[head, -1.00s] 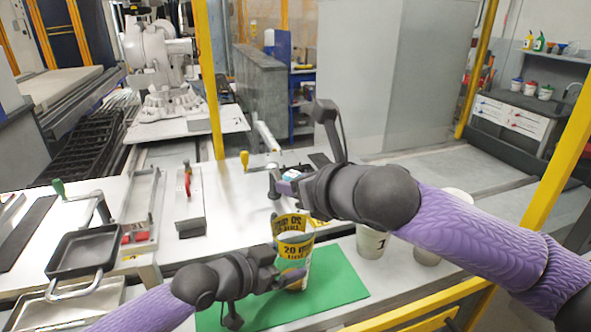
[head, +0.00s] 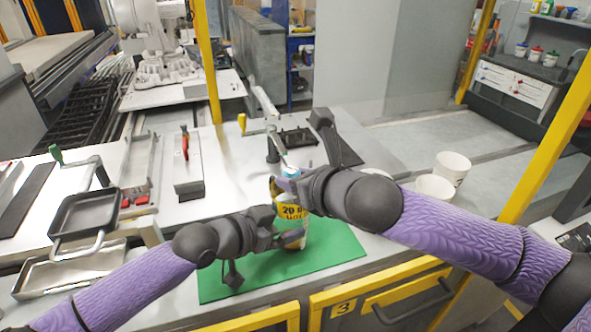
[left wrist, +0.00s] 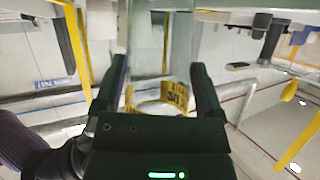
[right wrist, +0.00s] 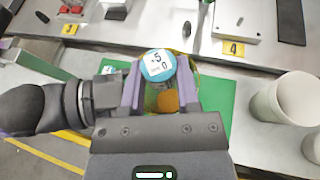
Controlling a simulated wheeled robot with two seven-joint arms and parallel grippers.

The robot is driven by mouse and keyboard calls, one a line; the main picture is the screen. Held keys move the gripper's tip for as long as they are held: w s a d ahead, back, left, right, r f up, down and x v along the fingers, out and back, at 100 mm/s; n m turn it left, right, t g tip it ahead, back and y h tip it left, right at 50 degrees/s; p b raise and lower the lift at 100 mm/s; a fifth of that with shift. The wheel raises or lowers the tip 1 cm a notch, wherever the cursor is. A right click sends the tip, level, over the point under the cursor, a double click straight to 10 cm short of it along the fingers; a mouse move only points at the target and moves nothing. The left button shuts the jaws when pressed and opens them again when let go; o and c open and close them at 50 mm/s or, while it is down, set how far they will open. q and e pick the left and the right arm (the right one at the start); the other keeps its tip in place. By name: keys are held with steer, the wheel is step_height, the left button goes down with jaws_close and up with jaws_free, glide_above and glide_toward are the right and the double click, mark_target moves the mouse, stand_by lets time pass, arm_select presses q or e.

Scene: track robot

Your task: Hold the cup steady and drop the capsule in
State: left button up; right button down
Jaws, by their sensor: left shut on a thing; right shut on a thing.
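The clear cup with a yellow printed band (head: 292,212) stands upright over the green mat (head: 335,245). My left gripper (head: 296,238) is shut on the cup's side, low down. In the left wrist view the cup's yellow band (left wrist: 175,95) shows between the fingers. My right gripper (head: 287,184) is at the cup's mouth and hides part of the rim. It is shut on the capsule, whose blue-rimmed white lid (right wrist: 157,65) faces up in the right wrist view. The capsule is over the cup opening; an orange patch shows below it. Whether its lower end is inside the cup is unclear.
Two white cups (head: 452,167) stand to the right of the mat. A black pan (head: 85,215) and a metal tray are at the left. A lever-handled fixture (head: 262,105) is behind the cup. Yellow-framed drawers (head: 385,295) are in front.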

stand_by(0.4)
steer(key=shift+c, duration=1.2)
jaws_free()
stand_by(0.9)
step_height(320, 180, up, 6)
stand_by(0.5)
